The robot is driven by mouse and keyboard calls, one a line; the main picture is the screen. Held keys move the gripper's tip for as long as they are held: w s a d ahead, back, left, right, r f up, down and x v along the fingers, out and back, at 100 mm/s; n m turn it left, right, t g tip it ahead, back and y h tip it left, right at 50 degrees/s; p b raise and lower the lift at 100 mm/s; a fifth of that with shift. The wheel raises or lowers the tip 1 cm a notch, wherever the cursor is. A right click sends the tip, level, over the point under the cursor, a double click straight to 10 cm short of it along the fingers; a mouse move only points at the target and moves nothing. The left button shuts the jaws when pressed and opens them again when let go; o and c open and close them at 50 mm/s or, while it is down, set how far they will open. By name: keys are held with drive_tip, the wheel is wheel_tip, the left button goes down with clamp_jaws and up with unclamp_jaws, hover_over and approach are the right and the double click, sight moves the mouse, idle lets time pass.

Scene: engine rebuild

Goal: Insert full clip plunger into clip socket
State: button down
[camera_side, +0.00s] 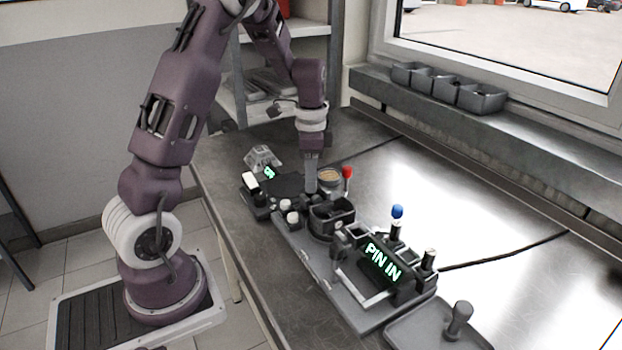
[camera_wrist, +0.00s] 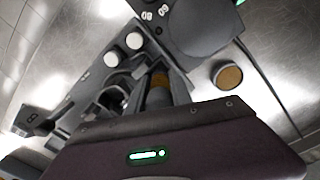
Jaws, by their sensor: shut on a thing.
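My gripper (camera_side: 311,187) points straight down at the far end of the grey fixture, close beside a dark round cup-like part (camera_side: 331,218). In the wrist view my gripper (camera_wrist: 160,92) is shut on a small part with an orange-brown end (camera_wrist: 160,78), which I take to be the clip plunger. The fingers cover most of it. The wrist view shows dark fixture parts with openings (camera_wrist: 112,98) left of the fingers. I cannot tell which opening is the clip socket, or whether the plunger touches it.
Two white knobs (camera_side: 289,211) stand left of the gripper. A tan-topped round part (camera_side: 329,176) and a red-knobbed pin (camera_side: 347,173) stand behind it.

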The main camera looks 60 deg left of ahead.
drive_tip(key=shift+r, duration=2.6)
drive_tip(key=shift+f, duration=2.6)
drive_tip(key=shift+f, duration=0.4)
